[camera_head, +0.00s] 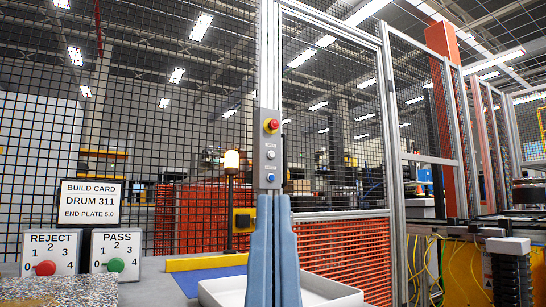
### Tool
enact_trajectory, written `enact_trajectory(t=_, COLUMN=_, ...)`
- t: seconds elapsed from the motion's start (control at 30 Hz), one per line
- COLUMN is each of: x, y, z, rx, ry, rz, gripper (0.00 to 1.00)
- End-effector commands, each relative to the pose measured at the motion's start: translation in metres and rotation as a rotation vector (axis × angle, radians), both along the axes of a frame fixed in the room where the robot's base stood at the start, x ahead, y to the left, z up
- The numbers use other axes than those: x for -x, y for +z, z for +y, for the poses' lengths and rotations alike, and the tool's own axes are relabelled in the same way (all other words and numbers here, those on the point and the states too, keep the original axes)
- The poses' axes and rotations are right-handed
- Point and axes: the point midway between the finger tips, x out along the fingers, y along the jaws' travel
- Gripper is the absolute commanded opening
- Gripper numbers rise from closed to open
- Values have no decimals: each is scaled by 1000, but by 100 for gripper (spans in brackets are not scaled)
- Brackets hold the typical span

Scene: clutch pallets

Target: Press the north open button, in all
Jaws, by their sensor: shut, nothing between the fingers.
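A grey control box (270,142) is mounted on a fence post in the middle of the view. It carries a red mushroom button on a yellow ring (271,125) at the top, a white button (271,155) below it and a blue button (270,177) at the bottom. Any labels are too small to read, so I cannot tell which is the north open button. My gripper (272,197) has blue fingers, shut and empty, pointing up. Its tips appear just below the blue button in the picture; I cannot tell whether they touch the box.
A white tray (335,292) lies behind my fingers, with a yellow bar (206,262) to the left. A build card (90,204) stands above REJECT (48,252) and PASS (116,252) dial boxes at the left. Mesh fencing (190,130) spans the back; machinery stands at right.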

Motion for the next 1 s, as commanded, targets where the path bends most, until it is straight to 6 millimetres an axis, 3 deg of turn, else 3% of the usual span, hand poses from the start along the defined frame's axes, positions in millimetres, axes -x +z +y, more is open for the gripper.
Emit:
enact_trajectory(t=0.27, x=0, y=2, z=0, rx=0, ry=0, rz=0, gripper=0)
enact_trajectory(t=0.47, x=0, y=25, z=0, rx=0, ry=0, rz=0, gripper=0)
enact_trajectory(t=0.67, x=0, y=82, z=0, rx=0, ry=0, rz=0, gripper=0)
enact_trajectory(t=1.0, x=0, y=202, z=0, rx=0, ry=1, rz=0, gripper=0)
